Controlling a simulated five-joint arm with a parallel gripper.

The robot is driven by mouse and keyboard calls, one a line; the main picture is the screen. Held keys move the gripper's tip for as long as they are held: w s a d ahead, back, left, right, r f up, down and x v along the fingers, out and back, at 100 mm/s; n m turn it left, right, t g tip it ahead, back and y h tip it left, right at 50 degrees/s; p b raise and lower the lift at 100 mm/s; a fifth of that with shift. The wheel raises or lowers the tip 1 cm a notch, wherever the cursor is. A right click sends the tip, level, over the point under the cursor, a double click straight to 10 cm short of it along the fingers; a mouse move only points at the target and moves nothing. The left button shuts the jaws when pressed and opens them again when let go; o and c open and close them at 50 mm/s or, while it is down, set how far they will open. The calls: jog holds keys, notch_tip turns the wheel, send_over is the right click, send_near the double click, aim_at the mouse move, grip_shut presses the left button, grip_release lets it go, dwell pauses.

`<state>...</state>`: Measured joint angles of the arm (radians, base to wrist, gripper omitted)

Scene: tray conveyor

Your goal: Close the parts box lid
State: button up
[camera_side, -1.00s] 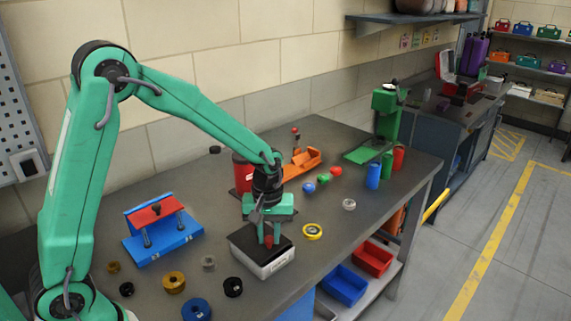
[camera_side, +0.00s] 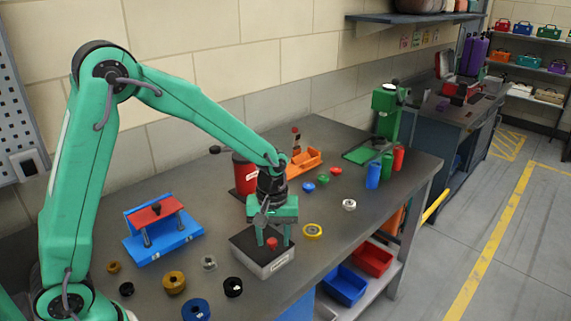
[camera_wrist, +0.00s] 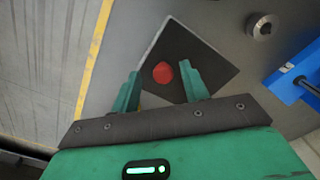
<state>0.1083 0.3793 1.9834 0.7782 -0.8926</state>
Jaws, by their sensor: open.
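The parts box (camera_side: 272,265) stands on the bench, a low pale box with a label on its front. Its black lid (camera_side: 245,241) lies flat across the top, and I see no clear gap at the rim. A red knob (camera_side: 272,244) sits on the lid. My gripper (camera_side: 274,240) is open just above the lid, one finger on each side of the knob. In the wrist view my gripper (camera_wrist: 160,70) has its fingers clear of the red knob (camera_wrist: 162,73), which lies between them over the black lid (camera_wrist: 200,55).
A blue fixture with a red bar (camera_side: 160,232) stands left of the box. A red cylinder (camera_side: 243,172) stands behind my gripper.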

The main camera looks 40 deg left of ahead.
notch_tip(320, 180, up, 7)
jog(key=shift+r, duration=0.35)
dwell(0.5)
jog(key=s+a+r+m+t, duration=0.2)
jog(key=s+r+m, duration=0.2)
jog(key=s, duration=0.5)
jog(key=s+a+r+m+t, duration=0.2)
jog(key=s+r+m, duration=0.3)
jog(key=s, duration=0.4)
jog(key=shift+s+a+r+t, duration=0.3)
jog(key=shift+r+t, duration=0.2)
jog(key=shift+t, duration=0.3)
